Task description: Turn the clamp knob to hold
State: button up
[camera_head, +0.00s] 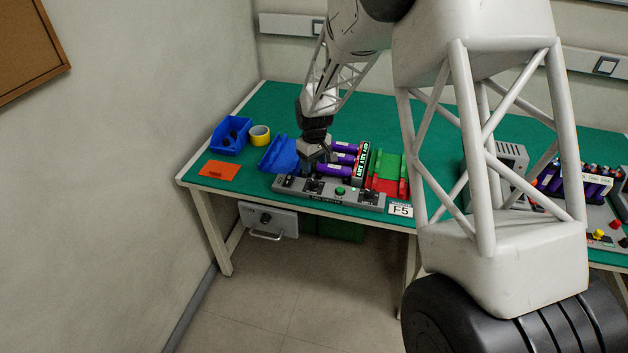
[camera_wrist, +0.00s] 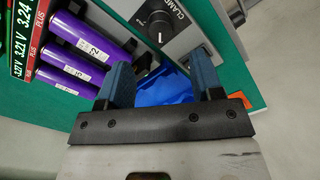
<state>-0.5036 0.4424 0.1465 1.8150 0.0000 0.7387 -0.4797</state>
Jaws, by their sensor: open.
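The clamp knob (camera_wrist: 159,27) is a round black knob with a white pointer mark, on a grey panel beside a "CLAMP" label, in the wrist view. The small text around it is too small to read. My gripper (camera_wrist: 162,62) is open, its two blue fingers apart with nothing between them. The knob lies beyond the fingertips, near the gap between them, and does not look touched. In the head view my gripper (camera_head: 316,166) is low over the left part of the grey control panel (camera_head: 341,196). Which black knob there is the clamp knob is hard to tell.
Purple cells (camera_wrist: 70,55) lie beside a voltage display (camera_wrist: 24,40). A blue tray (camera_head: 279,154), a blue bin (camera_head: 231,136), a yellow roll (camera_head: 260,134) and an orange sheet (camera_head: 219,171) are to the left. Red and green blocks (camera_head: 387,172) stand to the right.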

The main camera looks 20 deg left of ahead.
aim_at(314, 181)
jog(key=shift+f, duration=0.1)
dwell(0.3)
jog(key=shift+f, duration=3.75)
jog(key=c, duration=0.9)
